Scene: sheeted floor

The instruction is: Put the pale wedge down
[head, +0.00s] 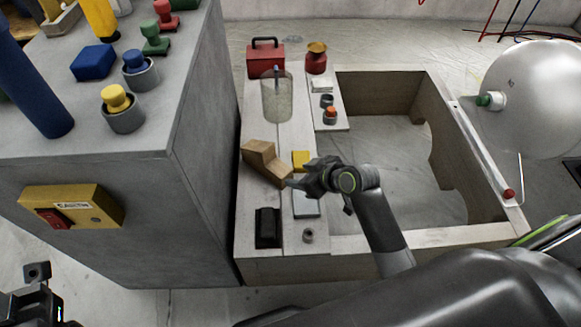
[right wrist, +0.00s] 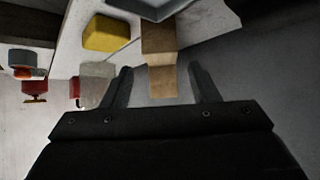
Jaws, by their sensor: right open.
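The pale wedge looks like a tan, bent wooden block (head: 262,158) on the left board of the low wooden frame in the head view. In the right wrist view the wooden block (right wrist: 160,45) shows between and beyond the fingertips, with a gap on each side. My right gripper (head: 297,181) is open at the block's lower right end; whether it touches the block I cannot tell. It also shows in the right wrist view (right wrist: 160,72). Dark parts of my left arm show at the lower left corner; its jaws cannot be made out.
The low wooden frame (head: 470,238) carries a yellow block (head: 301,160), a black box (head: 267,228), a clear cylinder (head: 277,98), a red toolbox (head: 265,58) and a red pot (head: 316,64). A tall grey cabinet (head: 200,120) stands left. A white sphere (head: 535,95) is right.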

